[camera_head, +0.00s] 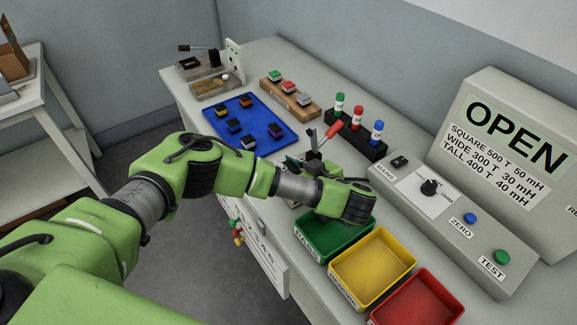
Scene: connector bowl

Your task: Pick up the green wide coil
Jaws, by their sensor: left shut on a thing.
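A taller green-topped coil (339,103) stands in the black rack (373,151). My left gripper (311,158) is near the middle of the bench, between the blue tray and the black rack, well apart from the wooden rack. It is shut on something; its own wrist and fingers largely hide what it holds. A red handle-like part (333,131) shows just beyond the fingers. My right gripper is out of view.
A blue tray (214,115) holds several dark components. Green (312,243), yellow (372,268) and red (416,300) bins line the front edge. A grey tester (450,232) with buttons stands at right, its display reading OPEN. A fixture (207,70) stands at back left.

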